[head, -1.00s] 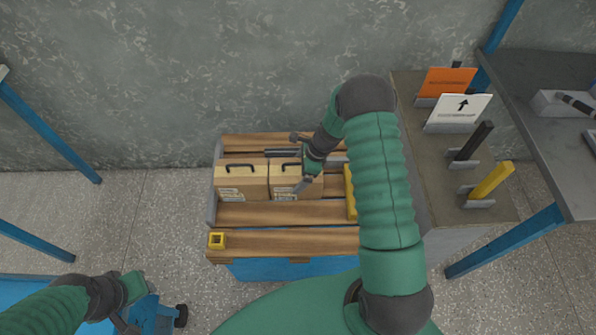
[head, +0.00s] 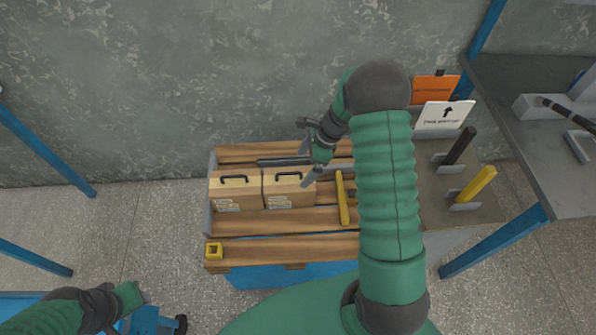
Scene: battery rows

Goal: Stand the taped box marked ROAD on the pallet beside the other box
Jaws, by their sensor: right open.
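Two tan boxes with dark handles stand side by side on the wooden pallet (head: 285,248). The left box (head: 236,192) and the right box (head: 289,192) each have pale labels on the front; the lettering is too small to read, so I cannot tell which is marked ROAD. My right gripper (head: 306,152) is open at the upper right of the right box, near its handle; whether it touches the box I cannot tell. My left gripper (head: 165,325) is low at the left, away from the pallet and partly cut off by the picture's bottom edge.
A yellow bar (head: 342,198) lies on the pallet right of the boxes, and a small yellow square piece (head: 214,251) sits at its front left corner. A cabinet with an orange sign (head: 435,89), a white arrow sign (head: 445,115), and black and yellow handles stands at the right.

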